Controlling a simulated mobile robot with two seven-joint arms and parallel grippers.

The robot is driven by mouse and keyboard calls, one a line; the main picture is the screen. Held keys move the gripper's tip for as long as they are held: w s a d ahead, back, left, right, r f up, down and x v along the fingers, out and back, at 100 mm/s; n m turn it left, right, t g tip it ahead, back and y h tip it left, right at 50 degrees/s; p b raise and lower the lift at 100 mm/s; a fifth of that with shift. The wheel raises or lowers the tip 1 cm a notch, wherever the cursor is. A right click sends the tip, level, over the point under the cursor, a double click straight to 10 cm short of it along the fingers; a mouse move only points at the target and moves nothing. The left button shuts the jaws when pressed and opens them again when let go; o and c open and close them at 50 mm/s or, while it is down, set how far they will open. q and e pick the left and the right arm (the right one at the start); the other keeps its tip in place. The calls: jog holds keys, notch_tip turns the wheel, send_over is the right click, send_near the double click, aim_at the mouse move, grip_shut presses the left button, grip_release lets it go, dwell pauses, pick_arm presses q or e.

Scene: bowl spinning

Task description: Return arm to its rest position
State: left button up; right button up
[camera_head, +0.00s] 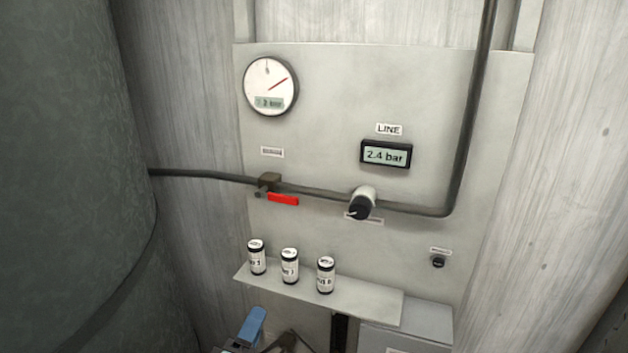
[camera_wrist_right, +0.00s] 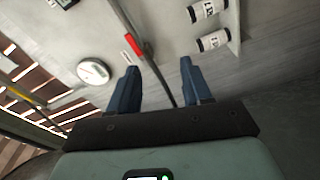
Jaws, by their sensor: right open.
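My right gripper (camera_wrist_right: 161,80) is open, its two blue fingers apart with nothing held between them. In the head view only part of my right gripper (camera_head: 252,325) shows at the bottom edge, below the small shelf. In the right wrist view the pipe passes behind the gap between the fingers; I cannot tell how far off it is. My left gripper is not in view.
A wall panel (camera_head: 330,90) carries a round gauge (camera_head: 271,86), a display (camera_head: 386,154) reading 2.4 bar, a red valve lever (camera_head: 283,199) and a black-and-white knob (camera_head: 362,202). Three canisters (camera_head: 290,266) stand on the shelf (camera_head: 365,298). A large dark tank (camera_head: 70,150) fills the left.

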jog(key=w+d+f+m+g+y, duration=0.1)
jog(key=w+d+f, duration=0.2)
jog(key=f, duration=0.6)
jog(key=w+d+f+m+g+y, duration=0.1)
jog(key=w+d+f+y, duration=0.2)
jog(key=f, duration=0.5)
jog(key=s+d+f+m+g, duration=0.25)
jog(key=d+f, duration=0.25)
jog(key=f, duration=0.3)
jog(key=s+d+f+m+g, duration=0.1)
jog(key=d+f+m+g, duration=0.2)
jog(key=f, duration=0.6)
jog(key=s+d+f+m+g+y, duration=0.2)
jog(key=s+d+f+m+g, duration=0.35)
jog(key=s+f, duration=0.7)
jog(key=s+d+f+m+g+y, duration=0.1)
jog(key=s+d+g, duration=0.1)
jog(key=s, duration=0.5)
jog(key=s+d+f+m+g, duration=0.1)
jog(key=s+d+m+g, duration=0.1)
jog(key=s, duration=0.6)
jog(key=shift+f+m+g+y, duration=0.3)
jog(key=shift+f+g+y, duration=0.1)
jog(key=shift+g, duration=0.1)
jog(key=shift+w+d, duration=0.1)
jog(key=shift+w, duration=0.05)
